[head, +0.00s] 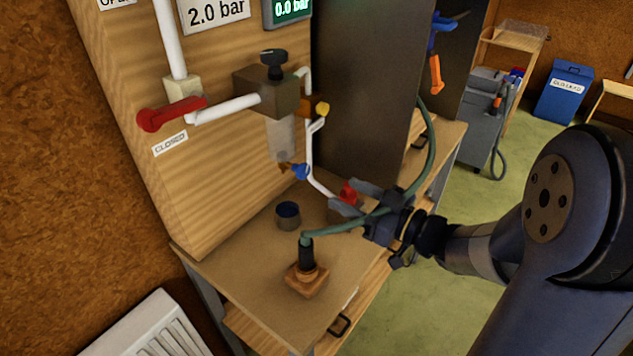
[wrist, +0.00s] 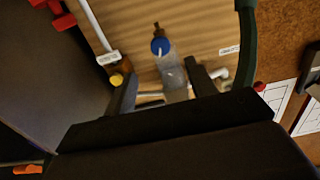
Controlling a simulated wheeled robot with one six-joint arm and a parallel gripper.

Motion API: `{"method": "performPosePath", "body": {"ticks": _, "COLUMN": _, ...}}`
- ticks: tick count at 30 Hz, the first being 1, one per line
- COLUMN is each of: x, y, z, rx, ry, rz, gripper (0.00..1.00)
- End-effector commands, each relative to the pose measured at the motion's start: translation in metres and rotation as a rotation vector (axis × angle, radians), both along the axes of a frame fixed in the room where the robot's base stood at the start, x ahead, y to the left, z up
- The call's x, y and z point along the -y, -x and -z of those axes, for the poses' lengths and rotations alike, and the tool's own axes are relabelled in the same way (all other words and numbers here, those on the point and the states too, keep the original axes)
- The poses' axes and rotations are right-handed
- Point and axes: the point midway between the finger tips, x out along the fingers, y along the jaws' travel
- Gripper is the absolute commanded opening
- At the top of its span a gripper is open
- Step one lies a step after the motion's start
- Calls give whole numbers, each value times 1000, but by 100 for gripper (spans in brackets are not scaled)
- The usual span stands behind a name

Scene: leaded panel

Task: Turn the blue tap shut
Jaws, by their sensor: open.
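The blue tap (head: 301,171) sits at the foot of a clear bowl (head: 281,140) that hangs under a grey block on the wooden panel. In the wrist view the blue tap (wrist: 160,46) shows as a round blue end with a pale mark, beyond the fingertips. My gripper (head: 347,195) is open and empty, to the right of and below the tap in the head view. In the wrist view my gripper (wrist: 160,68) has its fingers on either side of the line to the bowl and tap. It is apart from the tap. I cannot tell the tap's setting.
A red lever (head: 172,113) sits above a CLOSED label. A yellow knob (head: 322,108) and white pipes are close to the tap. A dark cup (head: 288,216) stands below.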

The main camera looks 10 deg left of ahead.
Motion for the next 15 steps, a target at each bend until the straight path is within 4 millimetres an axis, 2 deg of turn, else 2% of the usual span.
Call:
{"method": "performPosePath", "body": {"ticks": 5, "x": -14, "y": -7, "z": -2, "rx": 10, "ry": 6, "rz": -5, "gripper": 53}}
{"method": "performPosePath", "body": {"ticks": 15, "x": -64, "y": -36, "z": -2, "rx": 6, "ry": 6, "rz": -6, "gripper": 53}}
